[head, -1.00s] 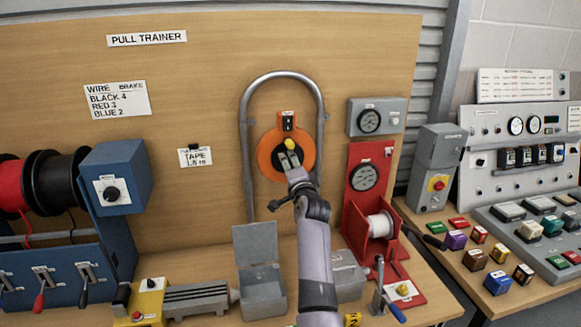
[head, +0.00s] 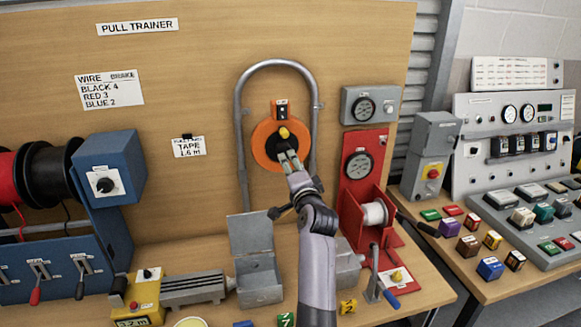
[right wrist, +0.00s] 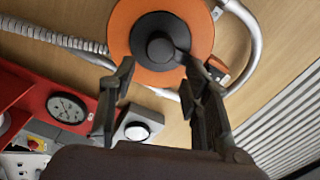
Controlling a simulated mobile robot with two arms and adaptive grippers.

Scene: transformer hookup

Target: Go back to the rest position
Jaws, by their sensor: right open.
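My right gripper (head: 289,157) is in front of the lower part of the orange disc (head: 265,152) on the wooden board. In the right wrist view my right gripper (right wrist: 155,90) is open, with nothing between its fingers. The orange disc (right wrist: 122,30) with its black hub (right wrist: 160,45) is beyond the fingertips there. In the head view a yellow knob (head: 284,132) shows just above the fingertips. I cannot tell whether a finger touches the disc. My left gripper is not in view.
A grey tube arch (head: 240,130) surrounds the disc. A red stand (head: 352,195) with a gauge and white spool is right of my arm. An open grey box (head: 258,285) stands left of it. Wire spools (head: 48,172) are at left, a control console (head: 510,150) at right.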

